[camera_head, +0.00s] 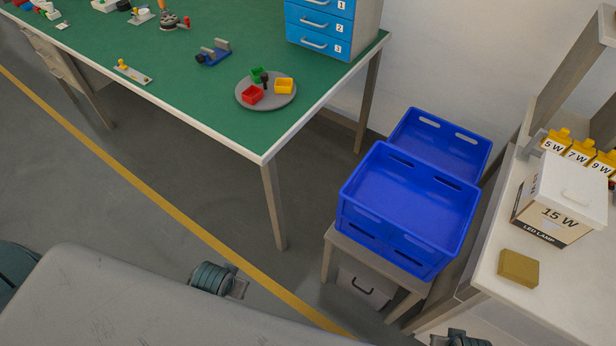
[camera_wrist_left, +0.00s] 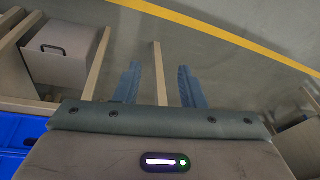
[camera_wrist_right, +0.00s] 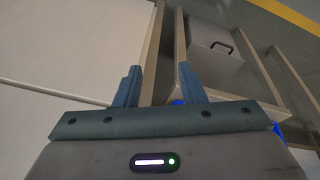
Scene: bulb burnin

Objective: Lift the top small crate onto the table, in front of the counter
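A blue crate (camera_head: 412,190) with slotted walls sits on top of another blue crate (camera_head: 385,247) on a small stool (camera_head: 398,276). The top crate looks empty. A further blue crate (camera_head: 440,140) stands behind, partly hidden. The green-topped table (camera_head: 180,115) is at the upper left. A white-topped counter (camera_head: 560,278) is at the right. Blue crate walls (camera_wrist_left: 14,135) show at the left edge of the left wrist view. My left gripper (camera_wrist_left: 158,77) is open and empty. My right gripper (camera_wrist_right: 160,76) is open and empty, with bits of blue (camera_wrist_right: 279,130) beside it.
A grey turntable (camera_head: 244,99) with small coloured bins and a blue drawer cabinet (camera_head: 320,22) stand on the table. An LED lamp box (camera_head: 560,205) and a tan block (camera_head: 518,267) are on the white top. A grey box (camera_head: 365,288) is under the stool.

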